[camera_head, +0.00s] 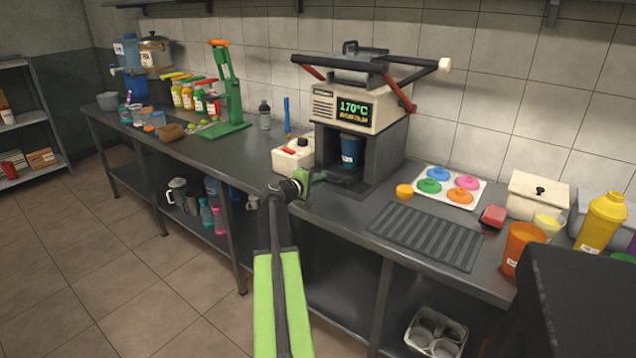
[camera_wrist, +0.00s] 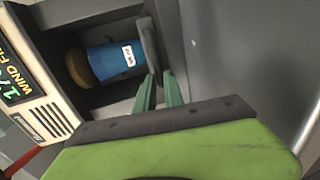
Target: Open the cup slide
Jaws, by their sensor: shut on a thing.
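The press (camera_head: 357,106) stands on the counter against the tiled wall, with a lit 170°C display. A blue cup (camera_head: 350,150) with a white label sits inside its lower opening. In the wrist view the blue cup (camera_wrist: 104,62) has a brown top and appears on its side because the camera is turned. The cup slide has a grey upright front piece (camera_wrist: 147,42) in front of the cup. My gripper (camera_head: 322,177) is low in front of the opening. Its green fingers (camera_wrist: 159,82) are shut on this grey piece, though the exact contact is partly hidden.
A white container (camera_head: 292,158) stands close left of the press. A dark ribbed mat (camera_head: 425,235) and a tray of coloured lids (camera_head: 449,187) lie to the right. Bare counter (camera_head: 335,207) lies in front of the opening, down to the counter's front edge.

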